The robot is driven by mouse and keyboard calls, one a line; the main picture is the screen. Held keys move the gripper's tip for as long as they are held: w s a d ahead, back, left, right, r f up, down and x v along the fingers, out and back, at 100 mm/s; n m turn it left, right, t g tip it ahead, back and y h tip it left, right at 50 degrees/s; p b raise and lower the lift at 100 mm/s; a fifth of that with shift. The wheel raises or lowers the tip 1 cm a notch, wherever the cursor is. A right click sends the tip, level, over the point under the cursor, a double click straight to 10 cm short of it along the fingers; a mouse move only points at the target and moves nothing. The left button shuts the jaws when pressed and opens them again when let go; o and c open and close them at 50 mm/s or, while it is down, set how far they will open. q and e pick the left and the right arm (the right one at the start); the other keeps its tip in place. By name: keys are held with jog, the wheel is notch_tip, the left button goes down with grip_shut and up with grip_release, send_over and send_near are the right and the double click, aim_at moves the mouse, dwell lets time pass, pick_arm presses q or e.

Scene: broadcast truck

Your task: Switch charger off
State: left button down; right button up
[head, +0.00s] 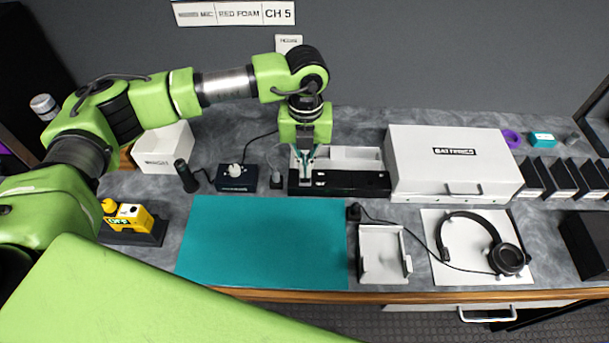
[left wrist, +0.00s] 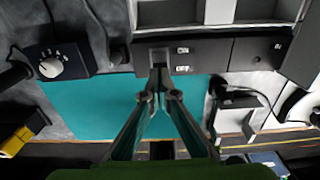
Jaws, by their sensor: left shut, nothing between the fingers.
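The charger (head: 352,184) is a long black unit at the back of the counter, just behind the teal mat, with pale bays behind its front strip. In the left wrist view the charger's black front (left wrist: 210,54) crosses the top and bears small white labels. My left gripper (head: 305,178) points down at the charger's left end, its fingers shut and empty. In the left wrist view the fingertips (left wrist: 158,92) come together just at the charger's front edge. I cannot tell whether they touch it. The switch's position cannot be read. My right gripper is not in view.
A black box with a white knob (head: 236,178) stands left of the charger. A white case (head: 455,165) stands close on its right. The teal mat (head: 262,245) is clear. A white cradle (head: 384,272), a headset (head: 505,258) and a yellow OFF unit (head: 128,216) stand around it.

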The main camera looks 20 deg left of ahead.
aim_at(305, 179)
pick_arm(q)
jog(key=shift+f+b, duration=0.8)
jog(key=shift+f, duration=0.2)
dwell(0.3)
jog(key=shift+r+p, duration=1.75)
jog(key=shift+r, duration=1.8)
jog(key=shift+f, duration=0.1)
